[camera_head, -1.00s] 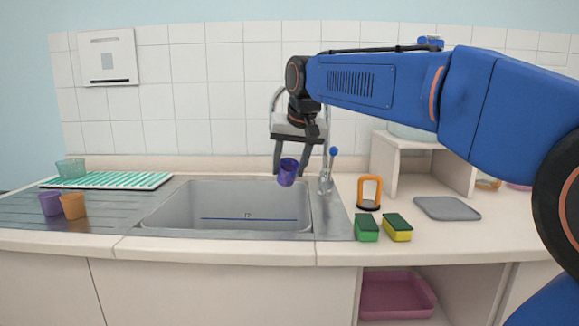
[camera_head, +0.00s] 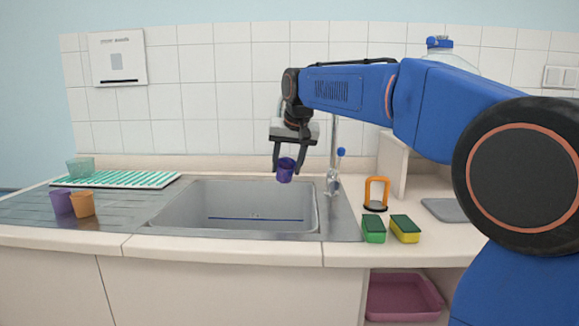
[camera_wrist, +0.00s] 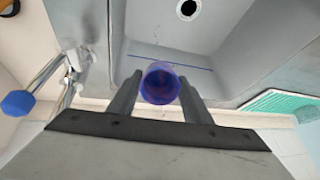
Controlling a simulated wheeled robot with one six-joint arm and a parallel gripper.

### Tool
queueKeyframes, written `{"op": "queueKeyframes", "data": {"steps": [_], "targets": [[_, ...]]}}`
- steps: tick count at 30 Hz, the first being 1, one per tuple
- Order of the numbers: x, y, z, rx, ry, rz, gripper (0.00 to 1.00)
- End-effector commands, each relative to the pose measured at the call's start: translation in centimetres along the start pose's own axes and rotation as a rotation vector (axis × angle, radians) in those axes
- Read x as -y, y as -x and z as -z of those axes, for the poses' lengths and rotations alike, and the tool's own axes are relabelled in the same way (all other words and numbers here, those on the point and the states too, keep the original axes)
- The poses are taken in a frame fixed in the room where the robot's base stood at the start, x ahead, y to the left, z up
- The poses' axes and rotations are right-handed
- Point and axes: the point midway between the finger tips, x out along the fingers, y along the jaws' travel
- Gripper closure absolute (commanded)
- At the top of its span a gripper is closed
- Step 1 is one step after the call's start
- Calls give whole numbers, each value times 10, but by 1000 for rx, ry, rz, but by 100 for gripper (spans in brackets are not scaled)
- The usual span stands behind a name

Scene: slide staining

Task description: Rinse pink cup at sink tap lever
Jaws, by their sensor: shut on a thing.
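My gripper (camera_head: 289,166) is shut on a dark purple-blue cup (camera_head: 285,174) and holds it above the back right part of the sink basin (camera_head: 190,208). The cup looks nearly upright. In the wrist view the cup (camera_wrist: 160,85) sits between the two fingers, with the basin and its drain (camera_wrist: 188,9) beyond. The tap (camera_head: 334,130) stands just right of the gripper, with a blue-tipped lever (camera_head: 341,152); the lever's blue knob (camera_wrist: 18,103) shows at left in the wrist view. No water is visible. No pink cup is visible.
A purple cup (camera_head: 61,203) and an orange cup (camera_head: 82,204) stand on the left drainboard. A teal cup (camera_head: 80,168) stands by a green striped mat (camera_head: 120,179). Right of the sink are an orange-framed object (camera_head: 376,193) and green (camera_head: 373,230) and yellow (camera_head: 405,230) sponges.

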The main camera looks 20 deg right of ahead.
Motion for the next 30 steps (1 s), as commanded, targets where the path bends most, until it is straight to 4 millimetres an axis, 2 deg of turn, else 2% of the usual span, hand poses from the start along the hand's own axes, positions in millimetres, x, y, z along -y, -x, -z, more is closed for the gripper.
{"op": "queueKeyframes", "data": {"steps": [16,30], "targets": [[8,-26,30,0,0,0,80],[10,-32,36,0,0,0,79]]}}
